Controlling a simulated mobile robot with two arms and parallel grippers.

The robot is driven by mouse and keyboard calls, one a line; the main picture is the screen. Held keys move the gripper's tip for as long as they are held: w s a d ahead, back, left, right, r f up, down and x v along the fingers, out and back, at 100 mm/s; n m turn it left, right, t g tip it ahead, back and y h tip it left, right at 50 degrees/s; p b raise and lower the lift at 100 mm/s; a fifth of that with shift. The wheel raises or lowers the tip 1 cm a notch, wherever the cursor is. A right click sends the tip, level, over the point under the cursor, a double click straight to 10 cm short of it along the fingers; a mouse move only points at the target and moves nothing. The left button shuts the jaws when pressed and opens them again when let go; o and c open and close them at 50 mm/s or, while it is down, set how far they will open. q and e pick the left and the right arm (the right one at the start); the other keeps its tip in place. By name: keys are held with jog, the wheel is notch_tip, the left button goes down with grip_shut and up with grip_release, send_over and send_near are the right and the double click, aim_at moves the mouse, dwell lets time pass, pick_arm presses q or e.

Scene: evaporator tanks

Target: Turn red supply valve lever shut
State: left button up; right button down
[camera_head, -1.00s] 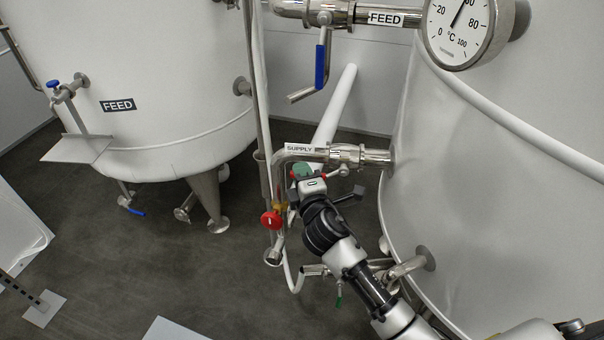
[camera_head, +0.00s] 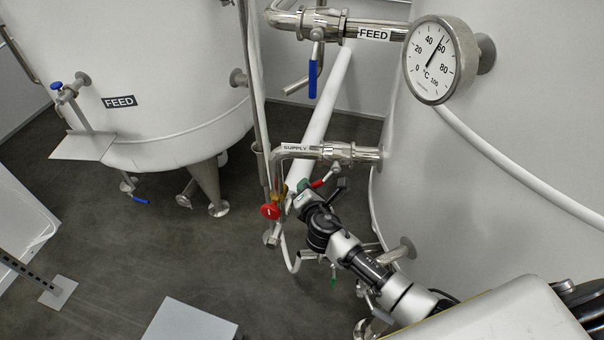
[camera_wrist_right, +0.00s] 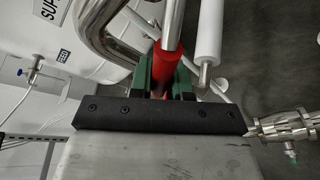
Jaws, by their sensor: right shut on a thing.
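The red supply valve lever (camera_head: 321,183) is below the steel SUPPLY pipe (camera_head: 318,153). It slants down to the left from the valve (camera_head: 340,153) in the head view. My right gripper (camera_head: 302,196) reaches in from the lower right and is at the lever's lower end. In the right wrist view the red lever sleeve (camera_wrist_right: 170,62) is between the green fingers of my right gripper (camera_wrist_right: 165,82), which are shut on it. The lever's tip is hidden by the gripper. My left gripper is not in view.
A red round knob (camera_head: 270,212) on a brass fitting is just left of my right gripper. A white pipe (camera_head: 325,105) rises behind it. A large tank (camera_head: 480,190) stands close on the right. A blue-handled FEED valve (camera_head: 313,78) is above.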

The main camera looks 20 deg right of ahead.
jog(key=s+d+f+n+g+h+p, duration=0.2)
jog(key=d+f+n+h+p, duration=0.1)
jog(key=d+n+p, duration=0.3)
jog(key=shift+s+d+n+g+h+p, duration=0.3)
jog(key=shift+s+n+h+p, duration=0.1)
jog(key=shift+p, duration=0.65)
jog(key=shift+f, duration=0.1)
jog(key=c, duration=1.1)
grip_release()
jog(key=shift+s, duration=0.1)
